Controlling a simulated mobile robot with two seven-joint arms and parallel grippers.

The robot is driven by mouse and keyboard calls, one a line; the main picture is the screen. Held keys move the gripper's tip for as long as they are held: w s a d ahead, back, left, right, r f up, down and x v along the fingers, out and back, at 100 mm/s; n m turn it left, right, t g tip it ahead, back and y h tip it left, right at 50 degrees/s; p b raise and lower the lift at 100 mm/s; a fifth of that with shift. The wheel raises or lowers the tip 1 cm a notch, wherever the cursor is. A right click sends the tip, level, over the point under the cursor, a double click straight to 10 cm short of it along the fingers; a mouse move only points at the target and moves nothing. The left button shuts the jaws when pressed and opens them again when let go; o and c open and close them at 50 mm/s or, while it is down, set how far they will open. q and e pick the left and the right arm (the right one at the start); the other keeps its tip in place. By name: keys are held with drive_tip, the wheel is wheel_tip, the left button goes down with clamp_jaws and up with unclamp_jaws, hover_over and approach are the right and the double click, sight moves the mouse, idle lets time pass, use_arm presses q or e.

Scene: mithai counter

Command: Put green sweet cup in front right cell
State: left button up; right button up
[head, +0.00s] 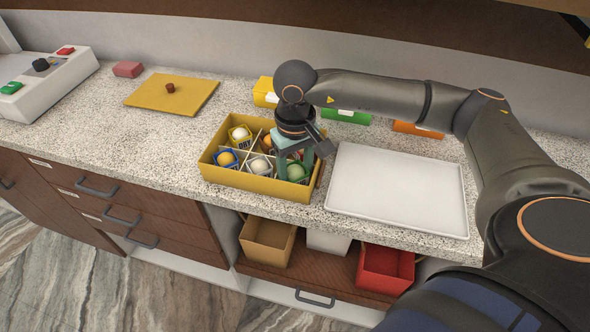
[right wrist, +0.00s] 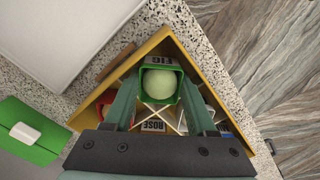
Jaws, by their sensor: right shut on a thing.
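The green cup (head: 297,173) holds a pale green ball sweet and is labelled FIG in the right wrist view (right wrist: 160,84). My right gripper (head: 296,158) points down with its two fingers shut on opposite sides of this cup. The cup is in the front right corner of the yellow divided box (head: 247,182), at the front right cell. I cannot tell whether it touches the cell floor. Other cells hold a blue cup with an orange sweet (head: 226,159), a pale cup (head: 260,166) and a yellow cup with a white sweet (head: 240,134).
A white tray (head: 397,190) lies right of the box. A yellow board (head: 172,94) with a small brown piece lies at back left. Open bins, including a red one (head: 385,268), sit below the counter.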

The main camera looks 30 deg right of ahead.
sight(295, 168)
drive_tip(key=shift+f, duration=0.25)
drive_tip(key=shift+f+b, duration=0.2)
drive_tip(key=shift+b, duration=0.1)
drive_tip(key=o, duration=1.1)
drive_tip(key=shift+r, duration=0.1)
drive_tip(key=shift+w+r+p, duration=0.1)
drive_tip(key=shift+r+p, duration=0.25)
wheel_tip(295, 168, up, 12)
drive_tip(key=shift+f+b, duration=0.2)
drive_tip(key=shift+b, duration=0.35)
